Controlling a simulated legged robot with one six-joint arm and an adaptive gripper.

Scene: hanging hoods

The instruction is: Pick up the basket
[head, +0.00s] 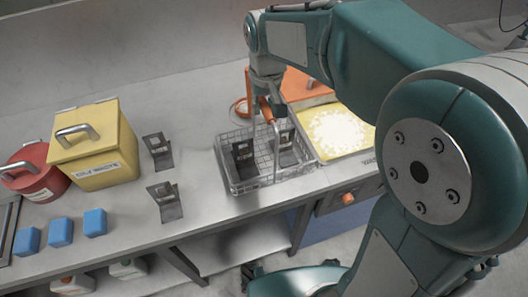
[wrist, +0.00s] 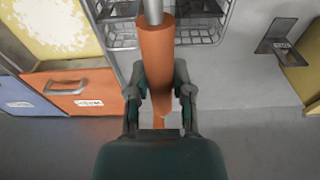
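The grey wire basket (head: 233,186) appears to rest upright on the counter, with dark items inside. Its grey arched handle carries an orange grip (wrist: 156,55). My gripper (head: 264,112) is above the basket at this grip. In the wrist view, the two fingers of my gripper (wrist: 159,78) flank the orange grip, and the grip fills the gap at the fingertips. The gripper looks shut on it. Part of the basket's mesh shows at the top of the wrist view (wrist: 196,38).
A tray with yellow-white contents (head: 368,140) stands close right of the basket. Dark metal holders (head: 166,207), a yellow box (head: 95,150), a red pot (head: 35,182) and blue blocks (head: 60,232) stand to the left. The counter's front edge is near the basket.

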